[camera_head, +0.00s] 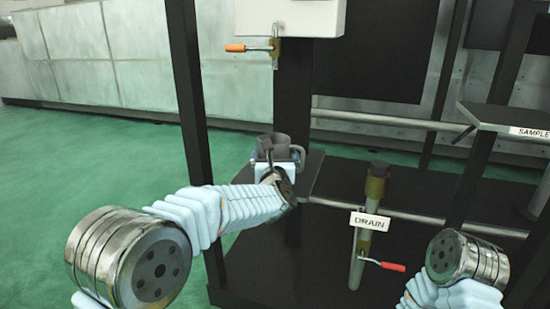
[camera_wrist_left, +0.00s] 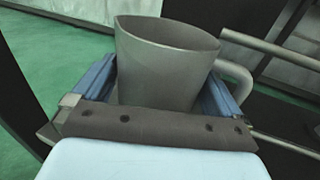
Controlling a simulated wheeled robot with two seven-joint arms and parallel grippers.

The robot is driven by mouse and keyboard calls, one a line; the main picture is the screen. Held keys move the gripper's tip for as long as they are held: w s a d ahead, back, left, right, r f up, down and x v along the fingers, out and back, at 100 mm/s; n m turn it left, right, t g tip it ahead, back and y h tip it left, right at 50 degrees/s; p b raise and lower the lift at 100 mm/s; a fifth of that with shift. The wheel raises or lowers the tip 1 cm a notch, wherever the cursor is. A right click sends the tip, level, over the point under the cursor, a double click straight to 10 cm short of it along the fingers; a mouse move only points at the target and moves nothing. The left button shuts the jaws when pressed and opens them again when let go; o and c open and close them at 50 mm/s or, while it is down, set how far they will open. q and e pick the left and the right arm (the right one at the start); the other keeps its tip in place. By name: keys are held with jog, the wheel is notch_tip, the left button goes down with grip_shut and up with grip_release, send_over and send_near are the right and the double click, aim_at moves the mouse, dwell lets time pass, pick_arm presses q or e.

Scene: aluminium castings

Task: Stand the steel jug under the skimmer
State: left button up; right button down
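The grey steel jug (camera_head: 281,146) is upright in front of the dark column, with its handle on the right. It fills the middle of the left wrist view (camera_wrist_left: 165,65). My left gripper (camera_head: 272,160) has its blue fingers on either side of the jug's body, seemingly against it; the fingers also show in the left wrist view (camera_wrist_left: 160,85). I cannot tell whether the jug's base touches anything. Above it, a brass tap (camera_head: 275,52) with an orange handle hangs below a white box (camera_head: 290,18), possibly the skimmer; no skimmer label shows. My right gripper is out of view.
A DRAIN sign (camera_head: 370,221) hangs on a brass valve (camera_head: 376,185) with a red handle, right of my left gripper. A SAMPLE shelf (camera_head: 510,120) is at right. A dark upright post (camera_head: 188,90) stands left of the jug. Green floor is open at left.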

pick_arm(q)
jog(key=shift+r+p, duration=0.3)
jog(key=shift+p, duration=0.1)
jog(key=s+b, duration=0.2)
jog(key=s, duration=1)
jog(key=shift+f, duration=0.2)
